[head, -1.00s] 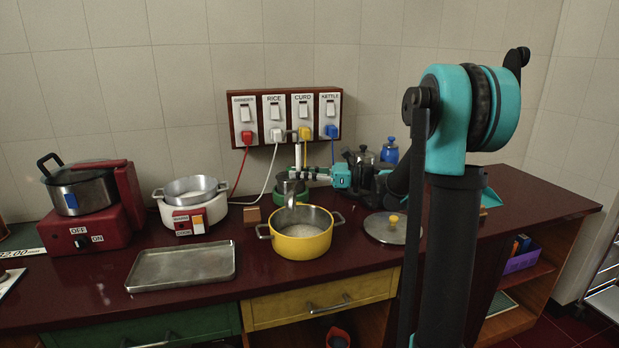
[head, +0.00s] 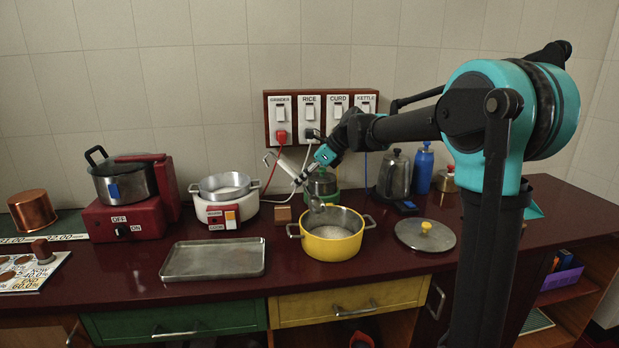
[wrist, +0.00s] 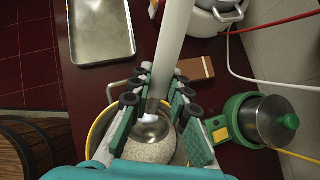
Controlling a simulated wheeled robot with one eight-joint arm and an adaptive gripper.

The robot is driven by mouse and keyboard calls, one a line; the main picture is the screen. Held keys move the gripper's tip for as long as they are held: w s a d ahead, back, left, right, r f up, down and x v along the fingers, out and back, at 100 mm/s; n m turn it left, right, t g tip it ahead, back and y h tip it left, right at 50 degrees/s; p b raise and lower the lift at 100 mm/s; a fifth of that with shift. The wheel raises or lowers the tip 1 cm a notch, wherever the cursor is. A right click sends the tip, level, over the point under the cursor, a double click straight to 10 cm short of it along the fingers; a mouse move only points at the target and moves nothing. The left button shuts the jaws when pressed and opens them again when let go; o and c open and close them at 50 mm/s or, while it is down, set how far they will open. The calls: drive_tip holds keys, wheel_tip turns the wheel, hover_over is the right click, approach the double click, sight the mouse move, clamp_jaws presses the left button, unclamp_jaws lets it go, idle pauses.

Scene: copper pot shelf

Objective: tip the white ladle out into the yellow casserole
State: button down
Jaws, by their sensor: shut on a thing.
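The white ladle (head: 287,168) is held in my gripper (head: 303,178), its pale handle slanting up and left. In the wrist view, the handle (wrist: 173,45) runs between the gripper's fingers (wrist: 155,105). Its metal bowl (wrist: 152,128) is over the casserole; a small white patch shows near its neck, and I cannot tell what the bowl holds. The yellow casserole (head: 331,246) stands on the counter below, open, with pale grains inside (wrist: 150,152). It also shows in the wrist view, its rim (wrist: 98,130) partly hidden by my gripper.
A green-based steel jar (head: 321,184) stands close behind the casserole. A small wooden block (head: 282,215) and a white cooker (head: 224,207) are to its left. A metal tray (head: 213,262) lies front left, and a lid (head: 425,238) lies at the right.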

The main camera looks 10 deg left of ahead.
sight(276, 157)
drive_tip(key=w+a+f+g+h, duration=0.1)
drive_tip(key=a+f+h, duration=0.1)
drive_tip(key=a+h, duration=0.5)
drive_tip(key=shift+a+h, duration=0.3)
drive_tip(key=shift+h, duration=0.4)
drive_tip(key=shift+r, duration=0.1)
drive_tip(key=shift+r, duration=2.9)
